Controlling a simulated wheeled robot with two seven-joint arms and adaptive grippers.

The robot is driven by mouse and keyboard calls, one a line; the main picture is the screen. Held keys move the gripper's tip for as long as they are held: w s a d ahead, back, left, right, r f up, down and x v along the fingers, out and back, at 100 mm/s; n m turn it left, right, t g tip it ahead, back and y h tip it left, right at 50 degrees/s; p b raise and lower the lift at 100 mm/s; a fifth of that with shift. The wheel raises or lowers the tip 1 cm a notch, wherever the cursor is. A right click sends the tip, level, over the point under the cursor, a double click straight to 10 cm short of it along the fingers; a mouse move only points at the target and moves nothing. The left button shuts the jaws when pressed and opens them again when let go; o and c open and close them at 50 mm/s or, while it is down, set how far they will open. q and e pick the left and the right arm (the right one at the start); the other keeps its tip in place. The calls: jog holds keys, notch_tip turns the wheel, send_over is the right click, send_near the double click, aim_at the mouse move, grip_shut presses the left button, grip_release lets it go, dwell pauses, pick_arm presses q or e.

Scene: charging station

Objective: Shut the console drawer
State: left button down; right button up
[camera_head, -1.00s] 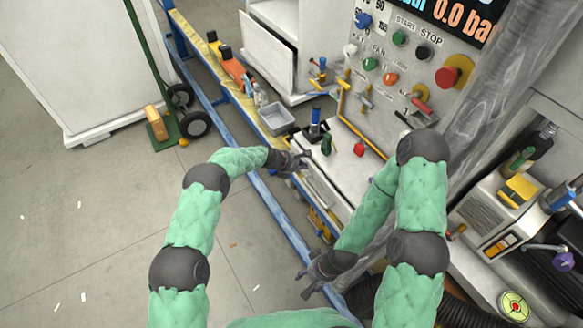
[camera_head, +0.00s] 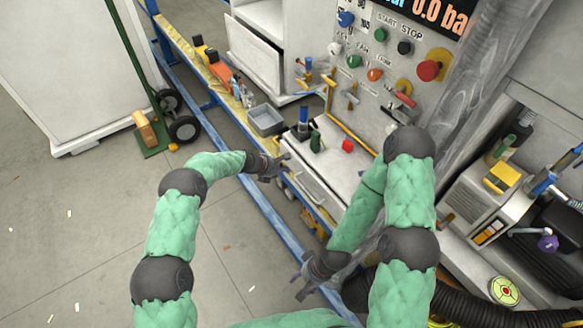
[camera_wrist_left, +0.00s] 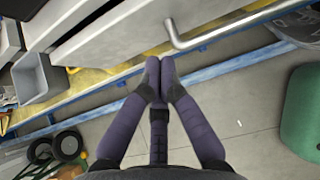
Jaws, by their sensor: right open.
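The console drawer (camera_head: 305,184) has a pale front with a bar handle, below the console's white ledge. Its metal handle (camera_wrist_left: 182,42) shows close up at the top of the left wrist view. I cannot tell how far the drawer stands out. My left gripper (camera_head: 283,164) is just left of the drawer front; in the left wrist view its dark fingertips (camera_wrist_left: 160,66) meet with nothing between them, below and left of the handle end, apparently apart from it. My right gripper (camera_head: 301,283) is open and empty, low by the blue rail, away from the drawer.
A blue rail (camera_head: 262,193) runs along the floor before the console. A grey bin (camera_head: 266,120) stands beyond my left gripper. Green and red (camera_head: 347,146) items sit on the ledge. A hand truck (camera_head: 150,130) stands at left; the floor between is clear.

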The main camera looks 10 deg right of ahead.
pick_arm(q)
jog(key=p+v, duration=0.2)
jog(key=v, duration=0.7)
jog(key=shift+w, duration=0.2)
